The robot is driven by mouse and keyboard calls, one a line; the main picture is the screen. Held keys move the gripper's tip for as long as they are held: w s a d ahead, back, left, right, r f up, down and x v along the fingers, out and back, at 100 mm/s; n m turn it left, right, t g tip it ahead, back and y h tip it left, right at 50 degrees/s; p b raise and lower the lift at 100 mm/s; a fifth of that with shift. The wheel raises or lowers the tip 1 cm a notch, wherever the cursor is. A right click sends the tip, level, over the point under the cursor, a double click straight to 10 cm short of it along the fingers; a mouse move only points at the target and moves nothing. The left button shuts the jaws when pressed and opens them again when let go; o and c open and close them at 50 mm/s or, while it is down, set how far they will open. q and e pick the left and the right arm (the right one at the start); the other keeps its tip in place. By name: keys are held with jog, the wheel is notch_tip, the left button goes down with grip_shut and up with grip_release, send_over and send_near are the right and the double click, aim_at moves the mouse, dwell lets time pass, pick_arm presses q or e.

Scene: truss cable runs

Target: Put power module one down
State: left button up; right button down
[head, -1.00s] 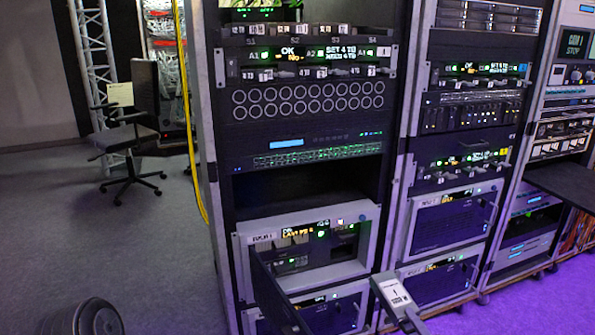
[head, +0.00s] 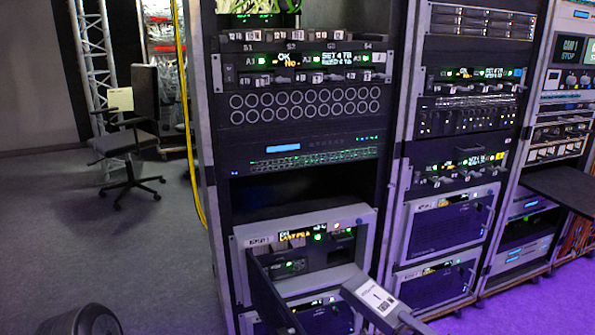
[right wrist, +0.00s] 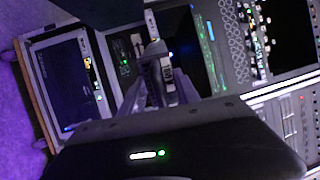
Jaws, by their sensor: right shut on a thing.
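Power module one, a grey unit with a white label reading "1" (head: 376,299), is at the lower right of the head view, in front of the rack and apart from the floor. My right gripper (head: 411,321) is shut on its near end, mostly cut off by the frame edge. In the right wrist view the gripper (right wrist: 158,72) shows dimly around the module's narrow grey end. The grey chassis (head: 240,243) stands low in the left rack, its dark front door (head: 272,297) swung open towards me. A bay inside is dark. My left gripper is not in view.
A middle rack (head: 440,222) and a right rack stand close by, with a dark shelf (head: 563,187) jutting out from the right one. A yellow cable (head: 190,140) hangs along the left rack. A chair (head: 124,145) stands behind.

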jog(key=s+a+r+n+g+y, duration=0.25)
jog(key=s+a+r, duration=0.2)
jog(key=s, duration=0.35)
notch_tip(320, 180, up, 14)
jog(key=m+t+h+p, duration=0.5)
jog(key=h+p, duration=0.1)
jog(key=p, duration=1.4)
jog(key=shift+s+a+f, duration=0.15)
jog(key=shift+s+f, duration=0.1)
